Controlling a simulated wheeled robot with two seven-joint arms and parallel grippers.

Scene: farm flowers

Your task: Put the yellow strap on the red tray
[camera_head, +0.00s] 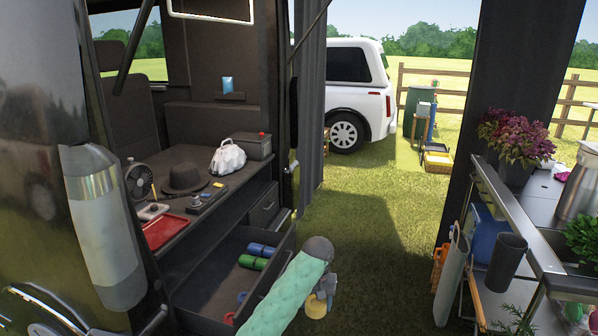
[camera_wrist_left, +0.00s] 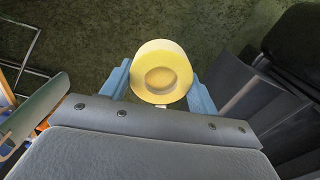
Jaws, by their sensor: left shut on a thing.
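The yellow strap (camera_head: 315,307) is a rolled-up ring at the end of my left arm, over the grass beside the open drawer. It shows large in the left wrist view (camera_wrist_left: 160,72), between the two blue fingers. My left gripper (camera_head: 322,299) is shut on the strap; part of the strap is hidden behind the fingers. The red tray (camera_head: 165,231) lies flat on the van's dark counter, left of and farther in than the gripper. My right gripper is not in view.
The open drawer (camera_head: 213,296) holds blue, green and red rolls. A flower table (camera_head: 520,232) stands at the right, with grass between.

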